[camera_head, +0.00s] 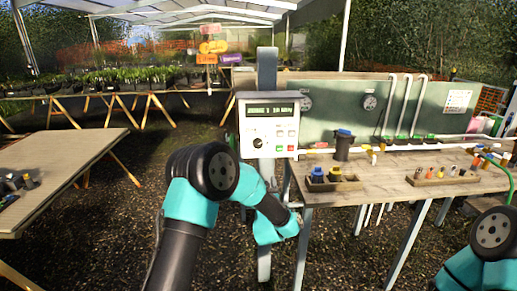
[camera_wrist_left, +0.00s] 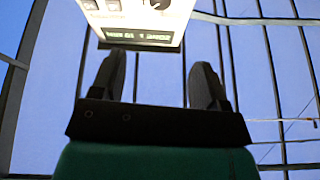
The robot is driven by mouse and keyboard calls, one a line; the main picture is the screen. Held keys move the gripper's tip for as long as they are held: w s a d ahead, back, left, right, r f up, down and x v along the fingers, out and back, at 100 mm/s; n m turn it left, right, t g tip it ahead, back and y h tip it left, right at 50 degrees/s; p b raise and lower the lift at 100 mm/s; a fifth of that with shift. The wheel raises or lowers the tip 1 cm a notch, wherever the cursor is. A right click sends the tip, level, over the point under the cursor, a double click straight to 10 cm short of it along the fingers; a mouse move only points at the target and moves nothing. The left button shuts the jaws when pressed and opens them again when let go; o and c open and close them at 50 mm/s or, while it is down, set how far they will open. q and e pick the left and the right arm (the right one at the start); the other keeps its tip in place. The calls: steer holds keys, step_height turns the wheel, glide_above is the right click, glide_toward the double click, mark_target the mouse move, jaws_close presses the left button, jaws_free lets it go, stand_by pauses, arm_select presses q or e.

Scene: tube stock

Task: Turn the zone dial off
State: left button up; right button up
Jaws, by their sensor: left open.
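The zone dial (camera_head: 257,143) is a dark round knob at the lower left of the white control box (camera_head: 243,118). Its pointer setting is too small to read. In the left wrist view the dial (camera_wrist_left: 158,3) is cut by the top edge, beyond the lit display (camera_wrist_left: 140,37). My left gripper (camera_wrist_left: 157,75) is open, with nothing between its two dark fingers; the box face lies past the fingertips, apart from them. In the head view my left arm stands below and in front of the box and mostly hides the gripper. My right gripper is out of view.
The box hangs on a grey post (camera_head: 267,65); red and green buttons sit beside the dial. To the right, a wooden bench (camera_head: 390,170) holds a dark canister (camera_head: 344,145) and small trays. Another table (camera_head: 75,160) stands at left. My right arm shows at lower right.

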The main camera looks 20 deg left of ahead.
mark_target(258, 145)
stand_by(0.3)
arm_select(q)
steer(key=x, duration=1.7)
steer(key=shift+w, duration=0.15)
steer(key=shift+c, duration=0.2)
steer(key=c, duration=0.9)
